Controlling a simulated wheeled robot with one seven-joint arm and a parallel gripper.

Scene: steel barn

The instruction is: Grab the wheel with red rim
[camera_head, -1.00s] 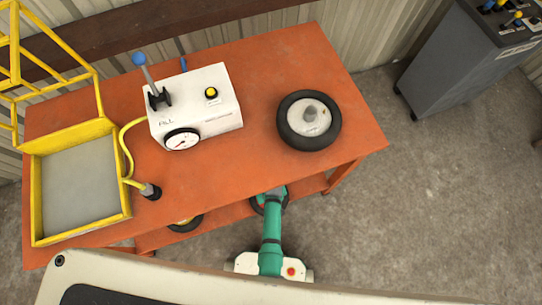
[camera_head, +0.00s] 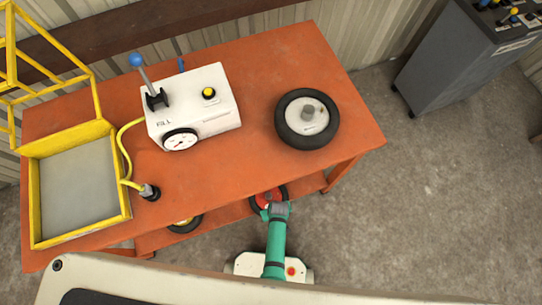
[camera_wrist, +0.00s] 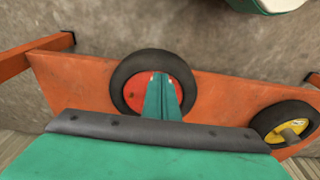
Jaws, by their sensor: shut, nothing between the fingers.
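The wheel with the red rim (camera_head: 268,198) lies on the lower shelf of the orange table, partly hidden by my arm and the tabletop edge. In the wrist view the same red-rimmed wheel (camera_wrist: 128,90) lies flat, its black tyre around a red centre. My gripper (camera_wrist: 163,78) is shut and empty, its green fingers pointing over the red rim and covering the middle of it. I cannot tell whether the fingertips touch the wheel. In the head view my green arm reaches the front edge of the shelf, and the fingertips are not clear there.
A yellow-rimmed wheel (camera_wrist: 285,126) lies on the same shelf (camera_wrist: 225,90); it also shows in the head view (camera_head: 185,222). Above, the orange tabletop (camera_head: 240,165) carries a grey-rimmed wheel (camera_head: 307,120), a white gauge box (camera_head: 205,105) and a yellow cage (camera_head: 35,200).

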